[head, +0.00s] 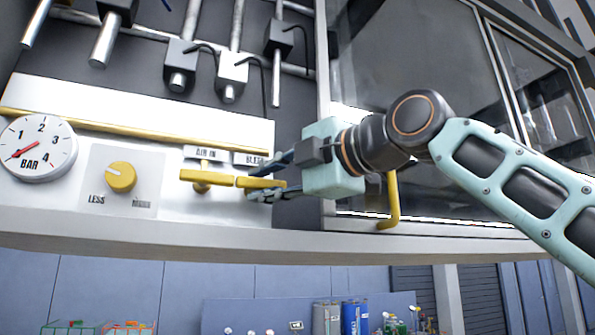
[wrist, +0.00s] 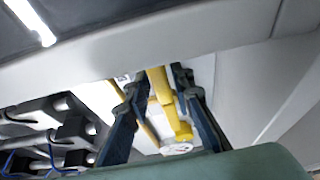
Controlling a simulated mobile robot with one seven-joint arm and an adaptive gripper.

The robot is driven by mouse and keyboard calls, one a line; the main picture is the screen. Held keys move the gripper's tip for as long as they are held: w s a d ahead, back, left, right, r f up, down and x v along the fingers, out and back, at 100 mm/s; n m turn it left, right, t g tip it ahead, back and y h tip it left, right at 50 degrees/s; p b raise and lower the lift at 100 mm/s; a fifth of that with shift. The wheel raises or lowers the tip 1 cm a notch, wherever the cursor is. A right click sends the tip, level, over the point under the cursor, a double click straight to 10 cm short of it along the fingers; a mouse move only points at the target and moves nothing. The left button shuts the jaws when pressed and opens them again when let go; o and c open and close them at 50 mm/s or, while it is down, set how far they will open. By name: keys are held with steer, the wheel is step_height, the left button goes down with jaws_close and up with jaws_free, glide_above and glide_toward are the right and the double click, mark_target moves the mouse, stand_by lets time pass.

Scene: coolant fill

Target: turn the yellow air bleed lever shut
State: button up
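The yellow bleed lever (head: 262,183) lies about level under the partly hidden "BLEED" label (head: 250,159) on the white panel. My gripper (head: 264,180) comes in from the right, with one finger above the lever and one below. In the wrist view, a yellow bar (wrist: 158,82), which looks like this lever, runs between the two dark fingers (wrist: 156,92). The fingers stand apart, with narrow gaps beside the bar, so my gripper looks open around it. I cannot tell whether either finger touches it. The lever's pivot is not clearly visible.
A similar yellow lever (head: 203,177) under the "AIR IN" label sits close on the left. Further left are a yellow knob (head: 121,177) and a pressure gauge (head: 38,149). A yellow rail (head: 135,130) runs above. A yellow handle (head: 392,200) hangs beneath my wrist by the glass door.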

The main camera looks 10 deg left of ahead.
steer(key=v, duration=1)
steer(key=shift+s+d, duration=0.25)
steer(key=shift+d, duration=0.1)
stand_by(0.3)
